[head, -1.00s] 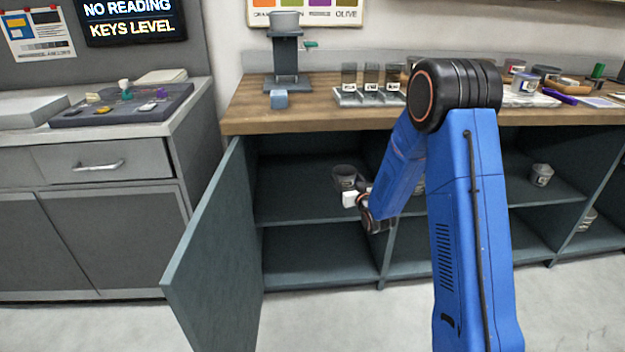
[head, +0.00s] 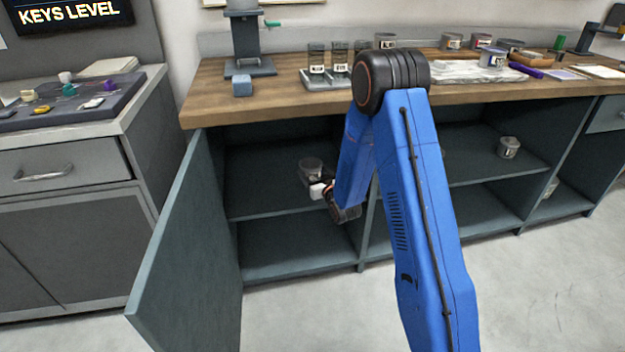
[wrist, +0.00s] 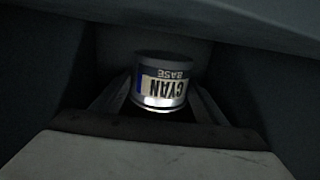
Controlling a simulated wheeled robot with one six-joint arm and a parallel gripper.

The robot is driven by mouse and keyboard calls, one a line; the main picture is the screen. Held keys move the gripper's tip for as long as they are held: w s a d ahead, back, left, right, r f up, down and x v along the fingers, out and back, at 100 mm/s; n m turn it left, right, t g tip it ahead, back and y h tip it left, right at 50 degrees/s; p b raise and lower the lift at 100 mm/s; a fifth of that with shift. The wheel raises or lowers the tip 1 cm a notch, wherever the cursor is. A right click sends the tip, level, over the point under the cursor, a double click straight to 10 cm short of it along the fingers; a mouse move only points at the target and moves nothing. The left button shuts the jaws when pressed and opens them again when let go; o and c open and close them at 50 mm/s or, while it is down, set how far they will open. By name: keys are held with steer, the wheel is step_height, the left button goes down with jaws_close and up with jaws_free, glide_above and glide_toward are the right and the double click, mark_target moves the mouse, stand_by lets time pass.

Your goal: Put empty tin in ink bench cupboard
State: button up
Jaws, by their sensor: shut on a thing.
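A grey tin (head: 311,170) is inside the open left bay of the bench cupboard (head: 290,250), above the middle shelf. In the wrist view the tin (wrist: 161,84) sits between the fingers, its label reading "CYAN BASE" upside down. My gripper (wrist: 160,105) is shut on it; in the head view my gripper (head: 318,186) reaches into the bay from the right. I cannot tell whether the tin touches the shelf. The cupboard door (head: 185,250) stands wide open on the left. The inside of the tin is not visible.
The wooden bench top (head: 290,98) overhangs the bay and carries several tins and jars. Another tin (head: 508,147) stands on the shelf further right. A grey drawer cabinet (head: 60,180) stands left of the open door. The floor in front is clear.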

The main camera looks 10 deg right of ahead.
mark_target(313, 179)
steer(key=shift+f, duration=1.75)
steer(key=shift+f, duration=0.1)
steer(key=o, duration=1.6)
steer(key=shift+c, duration=0.2)
